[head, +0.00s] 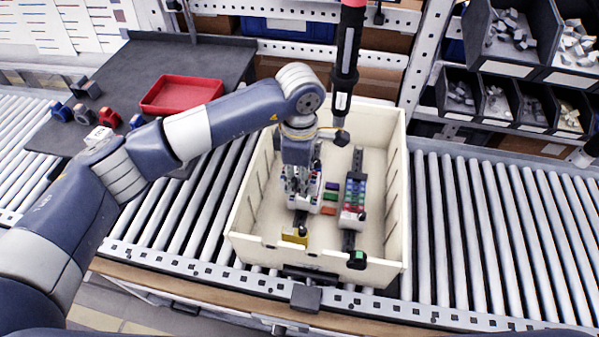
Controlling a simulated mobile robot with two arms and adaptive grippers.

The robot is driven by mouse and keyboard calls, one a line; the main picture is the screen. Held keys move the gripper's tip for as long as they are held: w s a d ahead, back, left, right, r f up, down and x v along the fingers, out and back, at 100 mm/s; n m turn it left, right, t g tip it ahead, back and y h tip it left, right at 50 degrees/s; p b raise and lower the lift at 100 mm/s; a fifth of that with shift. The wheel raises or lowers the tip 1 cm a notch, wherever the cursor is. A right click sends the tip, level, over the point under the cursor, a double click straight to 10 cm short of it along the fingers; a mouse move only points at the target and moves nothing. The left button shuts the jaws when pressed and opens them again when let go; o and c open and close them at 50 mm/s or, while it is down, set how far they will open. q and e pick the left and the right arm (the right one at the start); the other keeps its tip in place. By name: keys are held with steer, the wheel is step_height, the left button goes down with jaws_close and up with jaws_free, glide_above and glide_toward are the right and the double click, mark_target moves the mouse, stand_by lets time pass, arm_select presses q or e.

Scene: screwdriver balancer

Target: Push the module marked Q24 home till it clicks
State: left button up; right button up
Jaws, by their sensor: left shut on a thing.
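My left gripper (300,190) reaches down into a cream tote (254,243) and is shut on a small module at the left rail. The fingers and wrist hide most of that module, and I cannot tell how deep it sits. Small white and coloured modules (311,202) show around the fingertips. A second dark rail (355,165) to the right carries a row of green, blue, red and white modules (354,195). The marking Q24 is too small to read on any module. My right gripper is not in view.
A black and red screwdriver (346,60) hangs just behind my left wrist, over the tote's back. A yellow block (295,237) sits at the left rail's front end. A red tray (181,94) lies on a dark mat at left. Rollers (490,230) at right are clear.

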arm_select(q)
steer(key=shift+f, duration=0.6)
steer(key=b, duration=0.4)
glide_above(299, 224)
step_height(299, 224, down, 8)
step_height(299, 224, down, 6)
steer(key=b, duration=0.3)
steer(key=shift+w+b, duration=0.1)
steer(key=shift+b, duration=0.3)
steer(key=shift+f+b, duration=0.85)
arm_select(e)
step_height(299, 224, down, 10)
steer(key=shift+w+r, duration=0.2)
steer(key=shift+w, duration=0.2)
arm_select(q)
steer(key=shift+f+b, duration=0.3)
steer(key=shift+b, duration=0.15)
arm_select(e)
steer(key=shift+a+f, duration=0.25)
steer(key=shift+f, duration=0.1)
arm_select(q)
steer(key=shift+f+b, duration=0.55)
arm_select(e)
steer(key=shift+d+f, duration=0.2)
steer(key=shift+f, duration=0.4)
